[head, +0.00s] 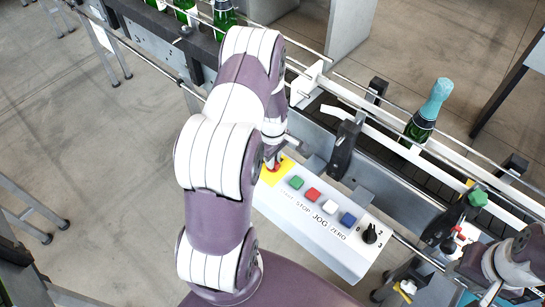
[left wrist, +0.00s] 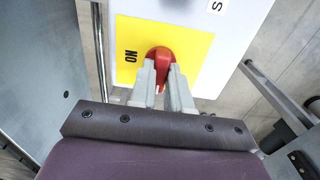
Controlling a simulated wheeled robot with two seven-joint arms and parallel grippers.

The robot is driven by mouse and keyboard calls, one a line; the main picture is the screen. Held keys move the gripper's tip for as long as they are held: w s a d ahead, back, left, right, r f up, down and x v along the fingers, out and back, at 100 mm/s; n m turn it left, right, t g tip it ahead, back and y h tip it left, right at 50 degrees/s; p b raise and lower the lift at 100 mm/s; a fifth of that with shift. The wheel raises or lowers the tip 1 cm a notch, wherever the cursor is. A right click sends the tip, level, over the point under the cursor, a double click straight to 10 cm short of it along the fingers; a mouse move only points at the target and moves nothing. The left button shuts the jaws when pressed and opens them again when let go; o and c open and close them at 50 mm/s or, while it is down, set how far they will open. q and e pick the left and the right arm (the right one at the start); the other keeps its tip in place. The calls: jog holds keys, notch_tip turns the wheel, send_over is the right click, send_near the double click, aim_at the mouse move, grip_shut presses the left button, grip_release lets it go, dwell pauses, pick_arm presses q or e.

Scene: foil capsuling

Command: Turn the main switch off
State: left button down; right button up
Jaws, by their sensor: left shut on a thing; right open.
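The main switch is a red knob (left wrist: 160,57) on a yellow plate (left wrist: 127,35) marked ON, at the end of a white control panel. In the head view the plate (head: 286,167) is at the panel's upper left, with the red knob (head: 271,168) partly hidden by my arm. My left gripper (left wrist: 167,78) has its two grey fingers on either side of the knob's handle and is shut on it. It also shows in the head view (head: 272,156). My right gripper (head: 454,243) is at the lower right, small and partly hidden, apart from the panel.
The panel (head: 285,201) also has green, red, white and blue buttons and a black selector knob (head: 370,234). Behind it runs a conveyor with rails and black clamps. A green bottle with a teal foil top (head: 430,110) stands on it. More bottles (head: 224,17) stand at the top.

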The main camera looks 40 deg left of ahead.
pick_arm(q)
jog(key=shift+w+r, duration=0.15)
dwell(0.3)
jog(key=c, duration=1.1)
grip_release()
notch_tip(320, 180, up, 13)
jog(key=shift+d+f+b, duration=0.1)
jog(key=shift+f+b, duration=0.05)
jog(key=shift+b, duration=0.75)
